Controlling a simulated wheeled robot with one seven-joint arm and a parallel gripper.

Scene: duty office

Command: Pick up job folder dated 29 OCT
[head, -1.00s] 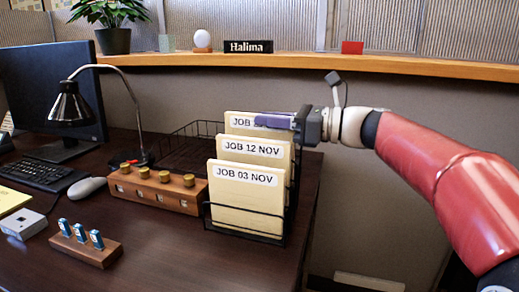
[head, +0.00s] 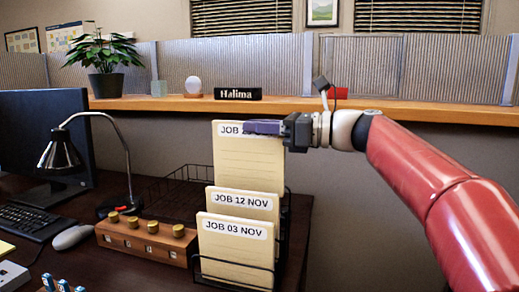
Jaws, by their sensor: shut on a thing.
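Three cream job folders stand one behind another at a black wire rack (head: 235,284). The front one (head: 235,258) reads "JOB 03 NOV" and the middle one (head: 243,203) reads "JOB 12 NOV". The rear folder (head: 247,165) reads "JOB 2…", with the rest of its label hidden by my gripper (head: 262,127). My gripper comes from the right and is shut on the top edge of the rear folder. That folder stands well above the other two, upright. Its lower part is hidden behind the middle folder.
A wooden block with brass knobs (head: 147,240) stands left of the rack. A desk lamp (head: 62,152) and a wire tray (head: 172,186) are behind it. A shelf (head: 400,110) with a "Halima" nameplate (head: 238,94) runs behind my gripper.

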